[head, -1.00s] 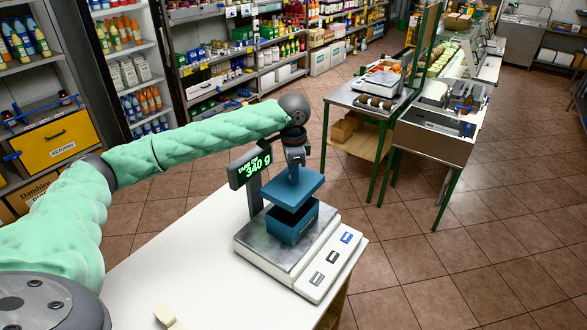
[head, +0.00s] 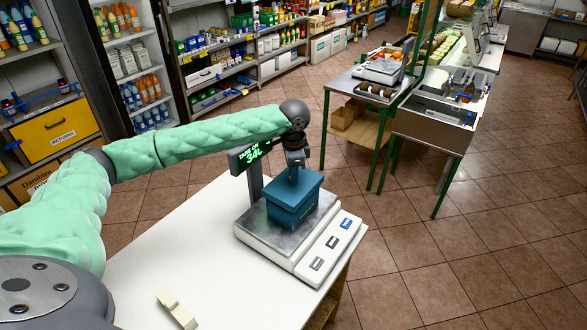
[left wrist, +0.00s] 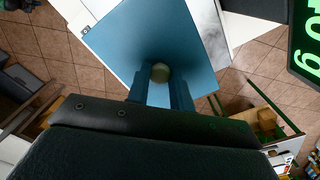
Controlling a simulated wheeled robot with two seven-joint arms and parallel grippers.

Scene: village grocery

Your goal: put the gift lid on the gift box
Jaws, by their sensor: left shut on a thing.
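The blue gift lid (head: 296,187) sits level over the blue gift box (head: 291,214) in the head view, with no gap visible between them from here. The box stands on the metal plate of the scale. My left gripper (head: 293,172) is above the lid and shut on its round knob. The lid hides the box there. My right gripper is not in view.
The scale (head: 262,240) stands on a white table (head: 215,285), its green display (head: 250,153) close behind my left gripper. A small cream object (head: 176,309) lies at the table's front. The table's left part is clear. Stocked shelves and another counter stand farther back.

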